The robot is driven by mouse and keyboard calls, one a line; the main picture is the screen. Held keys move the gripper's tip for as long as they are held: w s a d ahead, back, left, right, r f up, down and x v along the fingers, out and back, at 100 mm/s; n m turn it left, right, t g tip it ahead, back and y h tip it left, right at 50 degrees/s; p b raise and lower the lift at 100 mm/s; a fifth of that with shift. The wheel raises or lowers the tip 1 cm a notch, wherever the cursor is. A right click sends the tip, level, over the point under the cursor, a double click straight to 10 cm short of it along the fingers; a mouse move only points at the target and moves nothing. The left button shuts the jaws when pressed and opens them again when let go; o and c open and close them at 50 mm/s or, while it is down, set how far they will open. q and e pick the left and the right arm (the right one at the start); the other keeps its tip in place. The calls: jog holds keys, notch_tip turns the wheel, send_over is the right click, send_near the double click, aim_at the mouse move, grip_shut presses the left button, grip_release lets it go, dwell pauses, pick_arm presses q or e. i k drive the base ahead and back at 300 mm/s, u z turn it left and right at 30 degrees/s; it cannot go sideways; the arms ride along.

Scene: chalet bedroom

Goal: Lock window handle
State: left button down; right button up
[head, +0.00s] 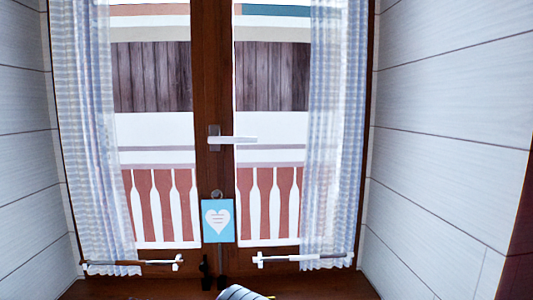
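The white window handle (232,139) is in the middle of the head view, on the brown centre post of a closed two-pane window. Its lever lies horizontal and points right from a grey base plate (214,138). Nothing touches the handle. Neither of my grippers can be made out in the head view.
A blue card with a white heart (218,221) hangs on the post below the handle. Sheer curtains (92,140) (335,140) hang at both sides, with short rods (132,263) near their lower ends. Pale plank walls (440,140) flank the window. The space before the handle is clear.

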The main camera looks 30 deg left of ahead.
aim_at(214, 139)
jog(key=u, duration=1.15)
jog(key=k, duration=0.7)
jog(key=z, duration=0.05)
jog(key=i, duration=1.05)
jog(key=u, duration=0.2)
